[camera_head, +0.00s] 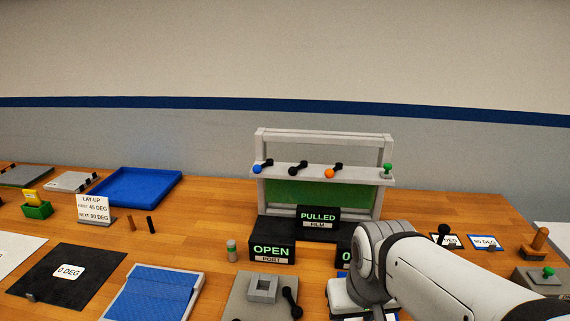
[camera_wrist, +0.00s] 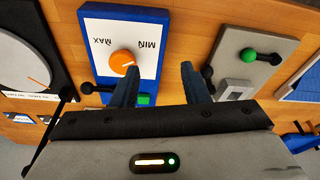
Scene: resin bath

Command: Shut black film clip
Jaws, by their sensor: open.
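A grey frame (camera_head: 262,141) with a green film panel (camera_head: 300,194) stands at the back of the table in the head view. Several small lever clips sit along its front rail. The black one (camera_head: 297,169) lies between the blue-knobbed clip (camera_head: 258,168) and the orange-knobbed clip (camera_head: 331,172); its lever slants up to the right. My gripper (camera_wrist: 160,68) is open and empty in the wrist view, its fingers over a panel with an orange dial. It is well apart from the clips. In the head view my arm hides the fingers.
A green-knobbed part (camera_head: 387,171) is at the rail's right end. In the wrist view, the orange dial (camera_wrist: 121,61) and a green-knobbed lever (camera_wrist: 249,55) lie near my fingers.

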